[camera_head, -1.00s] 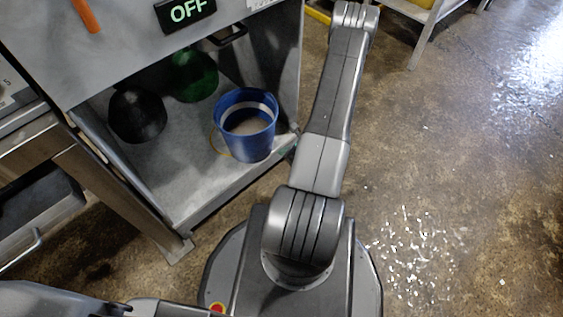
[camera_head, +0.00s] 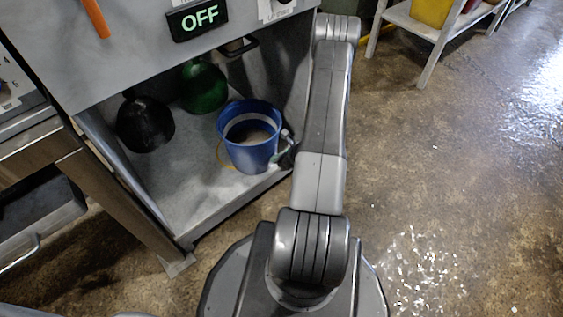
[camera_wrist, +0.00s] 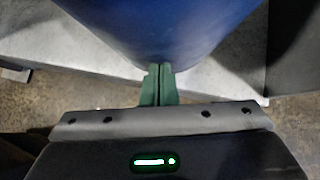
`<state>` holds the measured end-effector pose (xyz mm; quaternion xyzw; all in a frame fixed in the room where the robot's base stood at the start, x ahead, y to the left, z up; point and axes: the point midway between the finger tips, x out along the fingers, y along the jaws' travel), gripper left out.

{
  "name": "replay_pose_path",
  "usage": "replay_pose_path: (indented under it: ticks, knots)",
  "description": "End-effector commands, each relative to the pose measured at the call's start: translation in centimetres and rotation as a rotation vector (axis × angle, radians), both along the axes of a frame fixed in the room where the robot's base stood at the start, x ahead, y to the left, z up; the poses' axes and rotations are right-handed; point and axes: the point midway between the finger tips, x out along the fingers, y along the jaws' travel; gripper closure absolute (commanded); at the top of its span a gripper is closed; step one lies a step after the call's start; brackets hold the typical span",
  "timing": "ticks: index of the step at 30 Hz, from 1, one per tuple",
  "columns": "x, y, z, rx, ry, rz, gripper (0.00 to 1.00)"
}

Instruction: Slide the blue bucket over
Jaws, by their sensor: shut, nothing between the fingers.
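The blue bucket (camera_head: 250,150) stands upright at the right front of the grey shelf inside the compactor's open lower bay. My gripper (camera_head: 284,148) is at the bucket's right side, partly hidden behind my arm. In the wrist view, my gripper's green fingers (camera_wrist: 158,70) are together with nothing between them. Their tips meet the lower wall of the blue bucket (camera_wrist: 160,25), which fills the top middle of the view. They look to be touching it or very near it.
A black round bottle (camera_head: 145,124) and a green one (camera_head: 203,88) stand left of and behind the bucket on the shelf (camera_head: 190,195). Shelf room is free to the bucket's left. The bay's right side wall (camera_head: 285,75) is close to my arm. A rack (camera_head: 425,30) stands at upper right.

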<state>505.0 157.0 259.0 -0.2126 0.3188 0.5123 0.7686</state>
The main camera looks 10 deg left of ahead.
Motion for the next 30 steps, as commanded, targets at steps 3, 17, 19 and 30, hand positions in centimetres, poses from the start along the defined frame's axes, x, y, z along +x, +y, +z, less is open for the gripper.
replay_pose_path:
  ticks: [3, 17, 19, 30]
  knots:
    - [1.1, 2.8, -0.3, 0.001, -0.004, 0.008, 1.00]
    - [2.9, 7.1, 0.0, 0.003, -0.001, 0.001, 1.00]
    - [2.9, 7.1, 0.1, 0.003, -0.001, 0.001, 1.00]
    - [3.0, 5.6, -0.1, 0.002, -0.001, 0.000, 1.00]
